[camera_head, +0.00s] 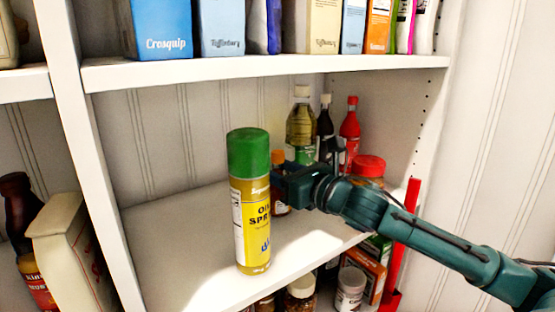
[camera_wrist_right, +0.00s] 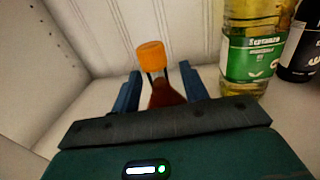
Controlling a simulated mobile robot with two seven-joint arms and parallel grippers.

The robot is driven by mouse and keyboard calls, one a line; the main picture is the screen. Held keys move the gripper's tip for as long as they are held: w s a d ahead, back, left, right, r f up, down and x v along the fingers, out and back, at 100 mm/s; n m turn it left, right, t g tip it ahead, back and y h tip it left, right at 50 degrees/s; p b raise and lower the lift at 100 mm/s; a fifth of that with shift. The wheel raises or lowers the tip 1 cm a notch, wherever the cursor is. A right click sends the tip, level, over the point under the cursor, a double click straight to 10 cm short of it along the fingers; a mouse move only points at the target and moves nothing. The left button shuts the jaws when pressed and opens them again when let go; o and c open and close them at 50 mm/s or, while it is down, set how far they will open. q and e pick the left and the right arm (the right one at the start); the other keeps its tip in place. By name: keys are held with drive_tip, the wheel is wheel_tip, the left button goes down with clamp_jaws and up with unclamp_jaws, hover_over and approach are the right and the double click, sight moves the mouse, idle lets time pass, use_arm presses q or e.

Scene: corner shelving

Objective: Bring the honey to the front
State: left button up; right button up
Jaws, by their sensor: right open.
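The honey, a small amber bottle with an orange cap (camera_head: 280,207), stands on the middle shelf (camera_head: 190,268), partly hidden behind the yellow spray can and my right gripper in the head view. My right gripper (camera_head: 279,171) reaches in from the right at the bottle's upper part. In the right wrist view the honey (camera_wrist_right: 164,94) stands upright between the two fingers of my right gripper (camera_wrist_right: 158,84). The fingers are open, one on each side, and I cannot tell if either touches it. The bottle's lower part is hidden there by the gripper body. My left gripper is not in view.
A yellow oil spray can (camera_head: 250,205) with a green cap stands at the shelf front, left of the gripper. An oil bottle (camera_head: 301,125), a dark bottle (camera_head: 325,130) and a red bottle (camera_head: 350,130) stand behind. A red-lidded jar (camera_head: 369,167) is close to my arm. The left shelf area is clear.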

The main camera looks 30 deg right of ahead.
drive_tip(key=shift+w+a, duration=0.2)
drive_tip(key=shift+w, duration=0.15)
clamp_jaws()
idle(0.3)
